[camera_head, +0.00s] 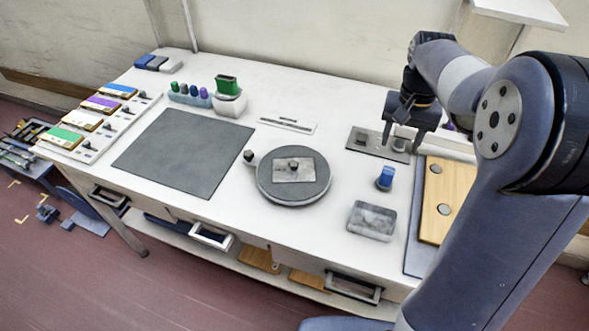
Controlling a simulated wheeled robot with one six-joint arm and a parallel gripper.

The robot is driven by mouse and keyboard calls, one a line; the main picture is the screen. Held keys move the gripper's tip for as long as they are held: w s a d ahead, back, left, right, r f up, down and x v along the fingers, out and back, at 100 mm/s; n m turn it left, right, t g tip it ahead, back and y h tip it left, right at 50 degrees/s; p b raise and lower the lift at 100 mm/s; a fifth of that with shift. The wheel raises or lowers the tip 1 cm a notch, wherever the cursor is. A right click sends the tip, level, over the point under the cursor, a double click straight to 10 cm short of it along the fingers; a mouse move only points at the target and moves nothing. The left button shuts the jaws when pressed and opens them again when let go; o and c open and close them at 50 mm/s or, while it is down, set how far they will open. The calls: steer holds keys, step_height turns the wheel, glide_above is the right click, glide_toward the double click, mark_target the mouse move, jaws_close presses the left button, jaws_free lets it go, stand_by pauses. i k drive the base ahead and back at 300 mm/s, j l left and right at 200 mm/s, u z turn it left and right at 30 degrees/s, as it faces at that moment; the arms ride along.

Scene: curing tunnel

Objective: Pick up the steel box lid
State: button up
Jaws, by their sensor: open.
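A flat grey rectangular plate with a dark knob, which looks like the steel box lid (294,174), lies on the round dark turntable (266,190) near the middle of the bench. A shallow grey metal box (371,222) sits to its lower right on the bench; I cannot tell whether it is open. My gripper (402,144) is open, with its fingers pointing down. It is to the upper right of the lid, over or near a dark plate (366,147) with small round pieces. Nothing shows between its fingers.
A blue-topped cylinder (385,177) stands between the turntable and my arm. A wooden board (455,190) lies at the right. A dark mat (185,152) covers the left middle. White bench shows around the turntable.

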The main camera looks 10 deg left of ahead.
mark_target(285, 171)
steer(key=j+z, duration=0.4)
steer(key=k+j+z, duration=0.1)
steer(key=j+z, duration=0.35)
